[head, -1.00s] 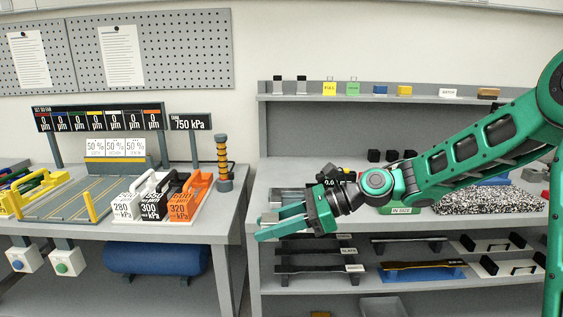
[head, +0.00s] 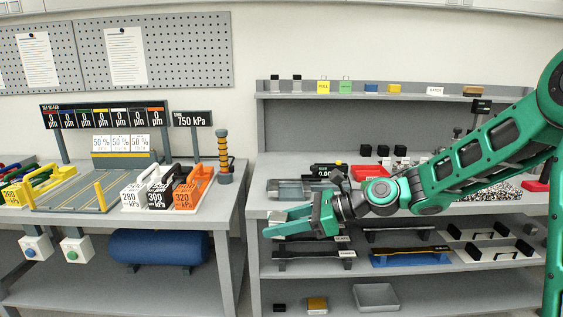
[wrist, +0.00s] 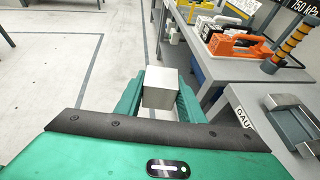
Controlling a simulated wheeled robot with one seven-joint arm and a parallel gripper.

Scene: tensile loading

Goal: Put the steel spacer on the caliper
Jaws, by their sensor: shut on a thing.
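My gripper (head: 285,222) is in front of the right workbench's front edge, left of the arm. In the wrist view my gripper (wrist: 160,95) is shut on a pale metal block, the steel spacer (wrist: 160,88), held between its two green fingers. The spacer is hard to make out in the head view. A dark device with a small display (head: 328,170), which looks like the caliper, stands on the right bench, behind the gripper and partly hidden by the arm. A grey metal frame (head: 288,188) lies beside it; it also shows at right in the wrist view (wrist: 292,122).
The left bench (head: 225,205) holds several weights, including an orange one (head: 192,190). A striped post (head: 223,155) stands at its right end.

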